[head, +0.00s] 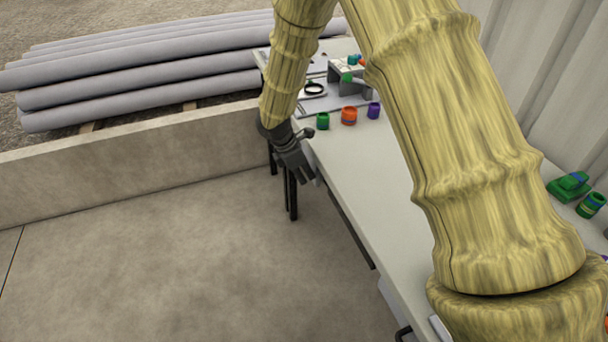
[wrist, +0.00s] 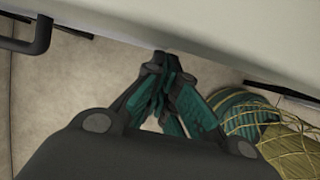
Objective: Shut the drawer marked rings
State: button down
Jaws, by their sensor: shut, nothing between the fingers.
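My gripper (head: 304,179) is shut and empty at the near long side of the white table (head: 374,200), beside and below its edge. In the wrist view my gripper's fingertips (wrist: 166,60) meet close against a pale panel (wrist: 215,42); I cannot tell whether they touch it, or whether it is a drawer front or the table's side. A dark bar-shaped handle (wrist: 38,38) shows at the upper left of that view. No rings label is readable, and the drawer cannot be picked out for certain. A pale box-like part (head: 394,300) shows under the table, lower down in the head view.
On the table stand a green pot (head: 322,121), an orange pot (head: 349,116), a purple pot (head: 373,110) and a grey stand (head: 350,84). Grey pipes (head: 150,65) lie behind a low concrete wall (head: 130,145). The floor (head: 180,260) left of the table is clear.

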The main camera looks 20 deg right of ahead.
jog(key=shift+d+r+p, duration=0.15)
jog(key=shift+d+p, duration=0.4)
jog(key=shift+d, duration=0.15)
jog(key=shift+w+d, duration=0.1)
jog(key=shift+d, duration=0.6)
jog(key=shift+a+p, duration=0.15)
jog(key=shift+p, duration=0.15)
jog(key=shift+a+p, duration=0.4)
jog(key=shift+a, duration=0.15)
jog(key=a+r, duration=0.7)
jog(key=r, duration=0.2)
jog(key=shift+s+a, duration=0.15)
jog(key=shift+s, duration=0.05)
jog(key=shift+f, duration=0.1)
